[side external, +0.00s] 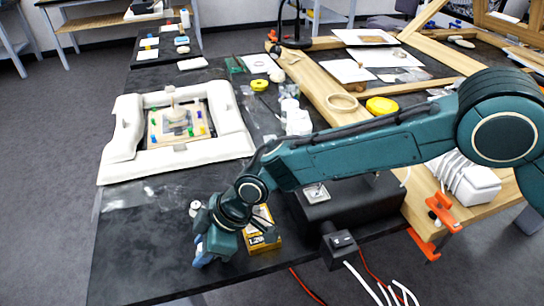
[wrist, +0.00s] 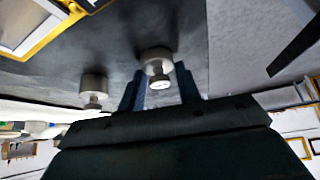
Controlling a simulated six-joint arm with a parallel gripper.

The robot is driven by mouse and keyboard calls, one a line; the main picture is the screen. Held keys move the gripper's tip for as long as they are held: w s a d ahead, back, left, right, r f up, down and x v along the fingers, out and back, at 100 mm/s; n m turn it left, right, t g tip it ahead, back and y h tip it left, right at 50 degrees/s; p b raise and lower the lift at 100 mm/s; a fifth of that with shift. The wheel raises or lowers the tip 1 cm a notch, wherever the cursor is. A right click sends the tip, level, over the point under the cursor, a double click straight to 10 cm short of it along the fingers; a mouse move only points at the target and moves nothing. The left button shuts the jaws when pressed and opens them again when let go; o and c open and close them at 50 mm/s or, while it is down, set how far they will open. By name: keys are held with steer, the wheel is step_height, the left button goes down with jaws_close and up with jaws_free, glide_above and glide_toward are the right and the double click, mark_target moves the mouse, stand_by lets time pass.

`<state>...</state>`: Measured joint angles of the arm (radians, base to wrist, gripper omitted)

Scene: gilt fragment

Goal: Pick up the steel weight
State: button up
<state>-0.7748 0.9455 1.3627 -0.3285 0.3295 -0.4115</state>
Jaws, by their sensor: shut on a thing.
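In the wrist view my gripper (wrist: 159,92) has its two dark blue fingers on either side of a steel weight (wrist: 157,57), a short metal cylinder with a knob whose pale end faces the camera. My gripper is shut on this weight. A second knobbed metal weight (wrist: 94,84) stands to its left, apart from the fingers. In the side view my gripper (side external: 204,254) is low over the near left part of the black table. The held weight is hidden there; a small metal weight (side external: 195,208) shows just behind the gripper. I cannot tell whether the held weight touches the table.
A yellow box (side external: 264,240) stands close to the right of my gripper. A black box (side external: 350,205) and a power switch box (side external: 339,246) are further right. A cream padded frame (side external: 120,140) lies behind.

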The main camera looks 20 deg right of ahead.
steer(key=shift+r, duration=0.2)
step_height(320, 180, up, 20)
steer(key=shift+f, duration=0.15)
stand_by(0.6)
stand_by(0.5)
